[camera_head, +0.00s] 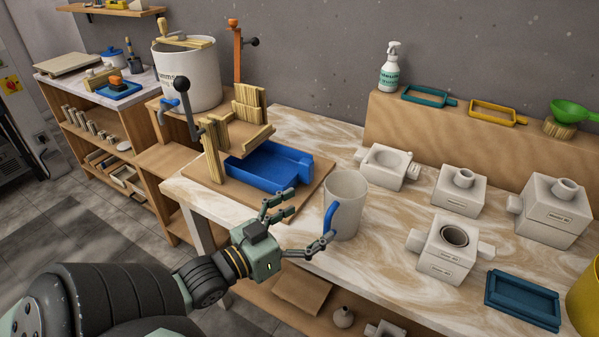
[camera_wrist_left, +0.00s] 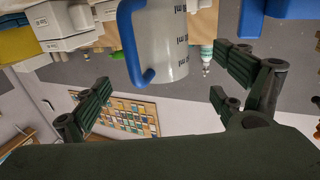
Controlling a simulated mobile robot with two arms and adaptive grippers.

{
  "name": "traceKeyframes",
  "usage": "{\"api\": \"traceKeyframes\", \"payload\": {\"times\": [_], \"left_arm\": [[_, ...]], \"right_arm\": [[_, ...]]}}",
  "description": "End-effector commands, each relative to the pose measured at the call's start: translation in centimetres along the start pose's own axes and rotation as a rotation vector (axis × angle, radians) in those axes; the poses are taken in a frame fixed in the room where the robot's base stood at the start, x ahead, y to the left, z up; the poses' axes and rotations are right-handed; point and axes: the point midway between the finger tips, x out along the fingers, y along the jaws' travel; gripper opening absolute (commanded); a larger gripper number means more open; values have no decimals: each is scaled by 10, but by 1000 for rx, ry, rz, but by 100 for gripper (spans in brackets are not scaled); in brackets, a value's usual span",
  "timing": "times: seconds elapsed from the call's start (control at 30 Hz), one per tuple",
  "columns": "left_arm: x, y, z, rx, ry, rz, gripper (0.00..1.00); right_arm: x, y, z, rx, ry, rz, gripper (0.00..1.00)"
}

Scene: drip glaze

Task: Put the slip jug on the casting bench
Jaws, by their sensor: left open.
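The slip jug (camera_head: 347,204), a pale grey cylinder with a blue handle (camera_head: 330,217), stands upright on the marbled bench top (camera_head: 385,268), near its front edge. My left gripper (camera_head: 306,218) is open and empty, its fingers pointing at the handle side of the jug. In the left wrist view, which looks upside down, the jug (camera_wrist_left: 172,40) and its handle (camera_wrist_left: 130,45) lie ahead, between and beyond the spread fingers (camera_wrist_left: 160,92). The fingers look apart from the handle. I cannot tell which surface is named the casting bench.
Several white plaster moulds (camera_head: 446,248) stand right of the jug. A blue tray (camera_head: 268,166) on a wooden board with a lever press stands just left and behind. A dark blue frame (camera_head: 522,299) lies at front right. Bare bench shows between jug and moulds.

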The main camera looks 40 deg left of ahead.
Motion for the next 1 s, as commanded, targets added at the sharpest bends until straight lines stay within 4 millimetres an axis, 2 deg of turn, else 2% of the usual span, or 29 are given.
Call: {"api": "traceKeyframes", "payload": {"times": [0.1,0.27,1.0], "left_arm": [[-12,0,1,-1,-2,-1,90],[-19,0,0,-1,1,0,90],[-20,0,0,0,0,0,90]], "right_arm": [[1,0,0,0,0,0,40],[1,0,0,0,0,0,40],[1,-4,-4,0,5,-4,40]]}}
